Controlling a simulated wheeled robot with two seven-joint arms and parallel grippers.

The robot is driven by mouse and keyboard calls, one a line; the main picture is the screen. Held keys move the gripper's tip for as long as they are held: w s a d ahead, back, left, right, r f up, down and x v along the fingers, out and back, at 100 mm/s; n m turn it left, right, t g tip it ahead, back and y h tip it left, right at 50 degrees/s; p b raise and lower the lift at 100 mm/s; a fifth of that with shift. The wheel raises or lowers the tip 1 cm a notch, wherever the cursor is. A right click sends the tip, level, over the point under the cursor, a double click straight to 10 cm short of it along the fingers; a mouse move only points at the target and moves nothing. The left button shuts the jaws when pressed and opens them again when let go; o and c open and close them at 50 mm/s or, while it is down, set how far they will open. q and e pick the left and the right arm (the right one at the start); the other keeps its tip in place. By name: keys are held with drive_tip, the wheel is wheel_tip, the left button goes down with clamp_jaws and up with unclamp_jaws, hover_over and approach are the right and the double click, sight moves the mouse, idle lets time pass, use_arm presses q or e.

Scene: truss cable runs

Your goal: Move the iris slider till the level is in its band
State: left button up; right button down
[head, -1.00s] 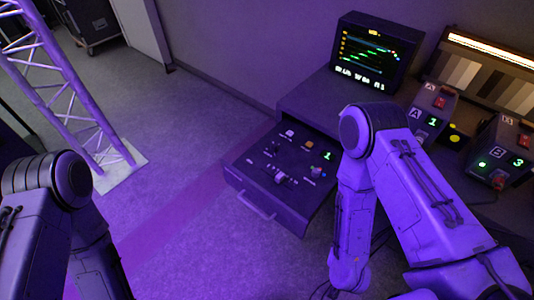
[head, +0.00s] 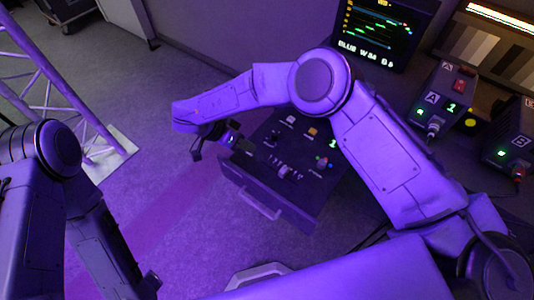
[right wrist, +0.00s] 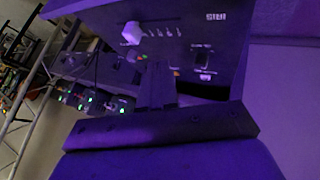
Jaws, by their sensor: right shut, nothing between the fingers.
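The control panel (head: 262,180) is a dark drawer-like unit with a front handle, buttons and sliders. A slider knob (head: 286,172) stands at a row of tick marks. In the right wrist view a pale knob (right wrist: 131,32) sits beside such ticks.
Camera boxes A (head: 440,100) and B (head: 510,150) stand on the right with lit green digits. A grey-scale chart (head: 490,55) is behind them. A lattice truss (head: 55,85) stands at the left. The floor between truss and panel is clear.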

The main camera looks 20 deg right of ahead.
sight(283, 172)
drive_tip(key=shift+g+y, duration=0.4)
drive_tip(key=p+x, duration=0.1)
drive_tip(key=x, duration=0.1)
drive_tip(key=p+x, duration=0.1)
drive_tip(key=x, duration=0.1)
drive_tip(key=shift+a+f, duration=0.2)
drive_tip(key=p+x, duration=0.1)
drive_tip(key=x, duration=0.2)
drive_tip(key=shift+w+d+f, duration=0.1)
drive_tip(key=shift+d+f, duration=0.05)
drive_tip(key=shift+f, duration=0.25)
drive_tip(key=s+d+p, duration=0.2)
drive_tip(key=shift+s+d+f+p, duration=0.15)
drive_tip(key=shift+s+d+p, duration=0.1)
drive_tip(key=shift+p, duration=0.15)
drive_tip(key=shift+s+d+f, duration=0.1)
drive_tip(key=shift+s+d, duration=0.05)
drive_tip(key=shift+s, duration=0.25)
use_arm(q)
drive_tip(key=r, duration=0.2)
drive_tip(key=w+r, duration=0.1)
drive_tip(key=r, duration=0.2)
use_arm(e)
drive_tip(key=shift+w+f, duration=0.1)
drive_tip(key=shift+w, duration=0.05)
